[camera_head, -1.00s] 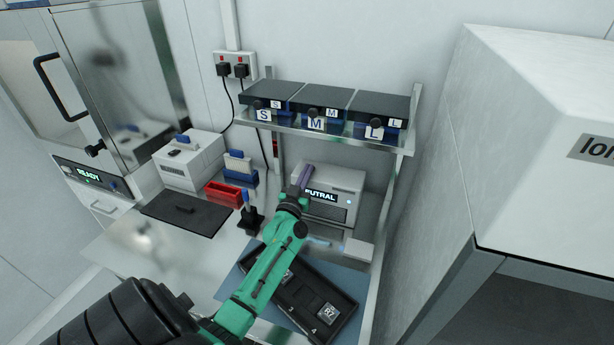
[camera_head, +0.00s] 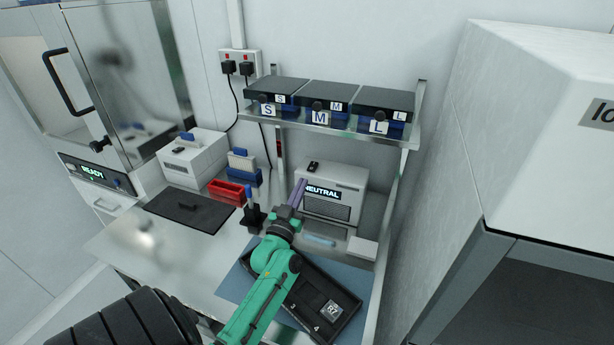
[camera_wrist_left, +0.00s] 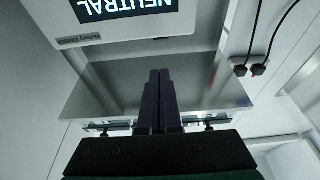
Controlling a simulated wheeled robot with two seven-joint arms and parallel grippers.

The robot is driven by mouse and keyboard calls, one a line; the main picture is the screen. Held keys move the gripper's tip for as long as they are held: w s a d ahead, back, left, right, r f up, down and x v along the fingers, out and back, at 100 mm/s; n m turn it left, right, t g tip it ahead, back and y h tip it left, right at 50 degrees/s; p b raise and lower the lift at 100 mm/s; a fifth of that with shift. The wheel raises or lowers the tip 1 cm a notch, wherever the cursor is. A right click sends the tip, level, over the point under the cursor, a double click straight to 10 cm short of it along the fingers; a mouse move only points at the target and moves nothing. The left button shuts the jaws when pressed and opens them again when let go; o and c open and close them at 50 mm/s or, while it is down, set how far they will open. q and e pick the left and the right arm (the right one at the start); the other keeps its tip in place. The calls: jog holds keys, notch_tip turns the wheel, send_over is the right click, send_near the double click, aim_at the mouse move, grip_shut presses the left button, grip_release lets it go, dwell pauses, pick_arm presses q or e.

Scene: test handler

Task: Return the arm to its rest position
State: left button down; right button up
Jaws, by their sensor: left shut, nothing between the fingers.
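My left arm (camera_head: 262,290), green with a dark wrist, reaches in from the bottom of the head view over the bench. My left gripper (camera_head: 298,192) has slim purple-grey fingers pressed together with nothing between them. It points up and away, in front of the white box marked NEUTRAL (camera_head: 333,190), and overlaps its left part in the picture. In the left wrist view the shut fingers (camera_wrist_left: 160,80) point toward a steel surface, with the NEUTRAL display (camera_wrist_left: 115,8) at the top. I cannot tell the exact gap to the box. My right gripper is not in view.
A black tray (camera_head: 345,318) with a chip marked R7 lies on a blue mat beneath my arm. A black stand (camera_head: 253,218), a red bin (camera_head: 228,193) and a dark mat (camera_head: 190,212) are to the left. A steel shelf (camera_head: 330,131) carries S, M and L boxes above.

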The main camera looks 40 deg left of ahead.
pick_arm(q)
jog(key=shift+v, duration=0.95)
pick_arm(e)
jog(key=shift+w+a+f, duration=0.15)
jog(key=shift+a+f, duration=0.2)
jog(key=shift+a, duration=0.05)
pick_arm(q)
jog(key=shift+w+f, duration=0.1)
